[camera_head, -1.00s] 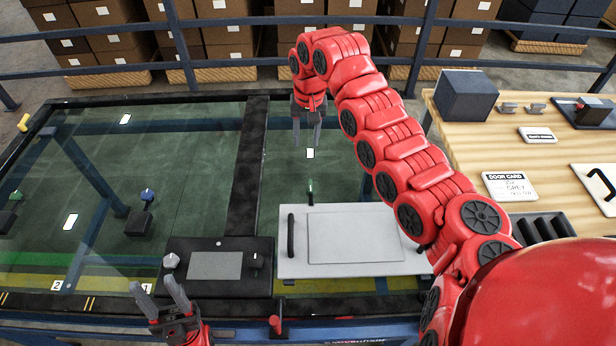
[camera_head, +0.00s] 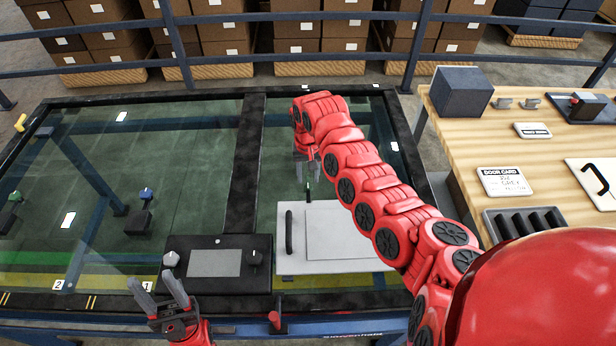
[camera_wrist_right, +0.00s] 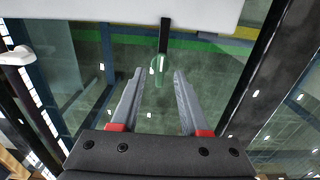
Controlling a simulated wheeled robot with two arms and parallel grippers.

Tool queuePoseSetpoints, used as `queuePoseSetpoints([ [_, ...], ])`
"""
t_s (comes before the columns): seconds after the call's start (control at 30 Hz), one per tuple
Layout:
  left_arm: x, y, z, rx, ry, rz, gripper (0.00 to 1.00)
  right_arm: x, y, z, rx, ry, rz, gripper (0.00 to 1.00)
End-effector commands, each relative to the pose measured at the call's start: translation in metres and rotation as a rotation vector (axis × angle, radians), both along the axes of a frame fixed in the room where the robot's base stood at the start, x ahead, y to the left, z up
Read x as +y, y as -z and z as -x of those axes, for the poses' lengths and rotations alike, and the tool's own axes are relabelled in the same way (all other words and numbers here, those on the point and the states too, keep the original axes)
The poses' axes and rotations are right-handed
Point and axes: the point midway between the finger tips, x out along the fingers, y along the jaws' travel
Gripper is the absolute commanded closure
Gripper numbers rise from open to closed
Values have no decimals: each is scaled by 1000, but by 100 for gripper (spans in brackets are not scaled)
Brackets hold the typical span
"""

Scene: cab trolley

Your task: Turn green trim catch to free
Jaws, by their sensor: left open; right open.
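The green trim catch (camera_head: 308,190) stands at the far edge of the pale door panel (camera_head: 345,235). In the right wrist view the catch looks like a translucent green knob (camera_wrist_right: 157,64) in front of a dark bar at the panel's edge. My right gripper (camera_head: 307,178) is open just above and beyond the catch. In its wrist view the open fingers (camera_wrist_right: 159,73) frame the catch near their tips, with gaps on both sides; I cannot tell how deep it sits between them. My left gripper (camera_head: 152,281) is open and empty at the front left, away from the catch.
A black console (camera_head: 215,284) with a grey screen and knobs stands left of the panel. The panel has a black handle (camera_head: 289,232). Blue-knobbed and green-knobbed fixtures stand at the left. A wooden table (camera_head: 470,125) with cards and a dark block (camera_head: 463,92) is at the right.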

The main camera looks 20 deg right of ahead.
Motion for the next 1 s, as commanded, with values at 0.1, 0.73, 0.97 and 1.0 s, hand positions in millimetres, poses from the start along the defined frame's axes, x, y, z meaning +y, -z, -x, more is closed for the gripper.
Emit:
queuePoseSetpoints([
  [0.1,0,-3,0,0,0,0,50,0,13,1,3,-1,0,55],
  [0.73,0,-4,0,0,0,0,50,0,22,-1,-2,0,-1,96],
  [0.97,0,-4,0,0,0,0,50,0,22,-1,-2,0,0,100],
  [1.0,0,-4,0,0,0,0,50,0,22,-1,-2,0,0,100],
])
